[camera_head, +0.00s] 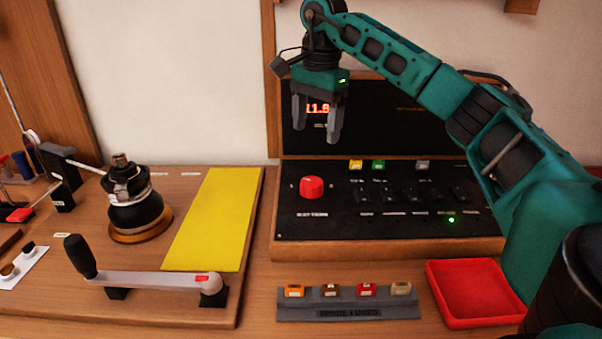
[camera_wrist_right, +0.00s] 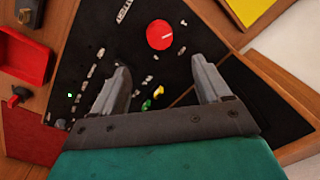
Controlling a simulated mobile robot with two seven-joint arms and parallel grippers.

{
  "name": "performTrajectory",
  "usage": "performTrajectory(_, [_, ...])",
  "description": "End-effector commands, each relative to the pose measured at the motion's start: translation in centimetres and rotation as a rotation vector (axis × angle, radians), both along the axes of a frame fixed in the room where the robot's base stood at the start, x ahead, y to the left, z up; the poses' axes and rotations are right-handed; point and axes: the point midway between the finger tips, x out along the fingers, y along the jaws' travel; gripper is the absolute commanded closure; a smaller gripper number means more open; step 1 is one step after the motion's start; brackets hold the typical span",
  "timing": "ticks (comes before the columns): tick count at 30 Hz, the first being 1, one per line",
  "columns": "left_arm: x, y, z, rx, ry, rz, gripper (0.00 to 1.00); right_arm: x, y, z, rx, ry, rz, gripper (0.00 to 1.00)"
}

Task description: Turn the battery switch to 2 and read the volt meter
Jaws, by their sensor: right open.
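The red battery switch knob (camera_head: 312,187) sits at the left of the black switch panel (camera_head: 335,222). In the right wrist view the knob (camera_wrist_right: 160,35) lies beyond the fingertips, with a pale mark on its face. The volt meter (camera_head: 318,108) on the upright black panel glows red and reads about 11.8, its last digit partly covered by my gripper. My right gripper (camera_head: 315,138) is open and empty, above the knob and in front of the meter, apart from both. It also shows in the right wrist view (camera_wrist_right: 163,82). My left gripper is not in view.
Yellow, green and grey fuses (camera_head: 378,164) stand along the panel's top, with black switches below. A red tray (camera_head: 472,290) and a spare fuse rack (camera_head: 348,307) lie in front. A winch (camera_head: 138,212) and its handle (camera_head: 150,280) are at left, beside a bare yellow area (camera_head: 215,225).

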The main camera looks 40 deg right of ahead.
Motion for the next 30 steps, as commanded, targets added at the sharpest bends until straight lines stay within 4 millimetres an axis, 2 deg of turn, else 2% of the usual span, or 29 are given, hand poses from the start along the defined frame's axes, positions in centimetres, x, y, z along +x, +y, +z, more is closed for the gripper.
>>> performTrajectory(5, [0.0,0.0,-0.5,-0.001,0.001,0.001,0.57,0.1,0.0,-2.8,0.000,0.005,0.001,0.24])
performTrajectory(12, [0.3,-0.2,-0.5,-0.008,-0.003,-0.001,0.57,0.3,0.1,-7.8,0.001,0.004,0.000,0.24])
performTrajectory(18, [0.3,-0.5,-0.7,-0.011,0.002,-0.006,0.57,0.6,0.2,-11.0,0.003,0.002,0.000,0.24])
performTrajectory(24, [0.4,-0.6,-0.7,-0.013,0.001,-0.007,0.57,0.7,0.2,-12.5,0.003,0.000,0.000,0.24])
performTrajectory(30, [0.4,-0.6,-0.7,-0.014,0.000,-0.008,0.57,0.7,0.2,-12.6,0.003,-0.001,0.000,0.24])
